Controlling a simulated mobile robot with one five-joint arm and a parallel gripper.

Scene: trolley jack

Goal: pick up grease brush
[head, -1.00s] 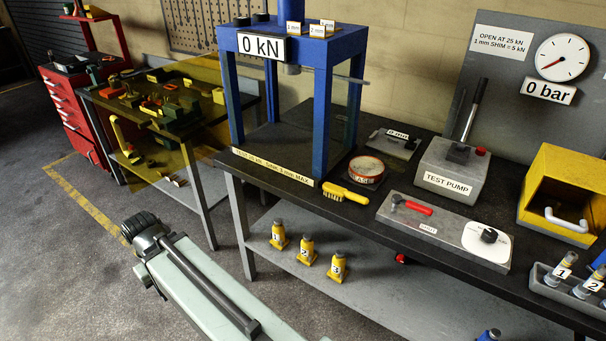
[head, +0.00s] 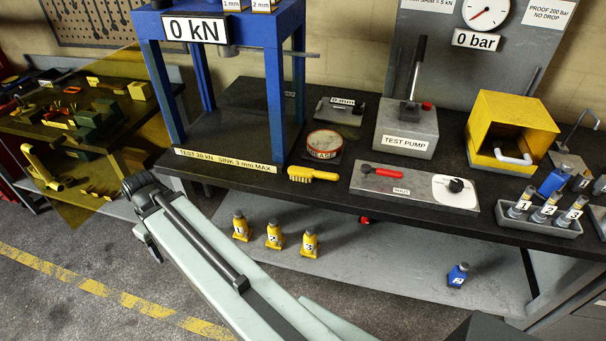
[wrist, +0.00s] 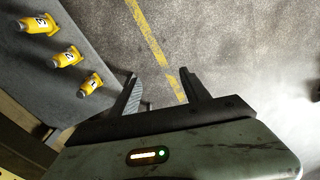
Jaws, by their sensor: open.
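The grease brush (head: 313,174) is yellow with pale bristles. In the head view it lies on the dark bench top near its front edge, between the press frame and the plate with the red lever. My gripper (wrist: 160,82) shows in the wrist view with its two fingers apart and nothing between them. It points at the floor beside the lower shelf, so the brush is not in the wrist view. In the head view my arm reaches up from the bottom toward the bench's left front, and its end is left of the brush and apart from it.
The blue press (head: 277,98) stands left of the brush, with a grease tin (head: 324,144) just behind it. A test pump (head: 405,130) and a red-lever plate (head: 410,190) are to the right. Several small yellow jacks (head: 274,236) stand on the lower shelf (head: 370,262).

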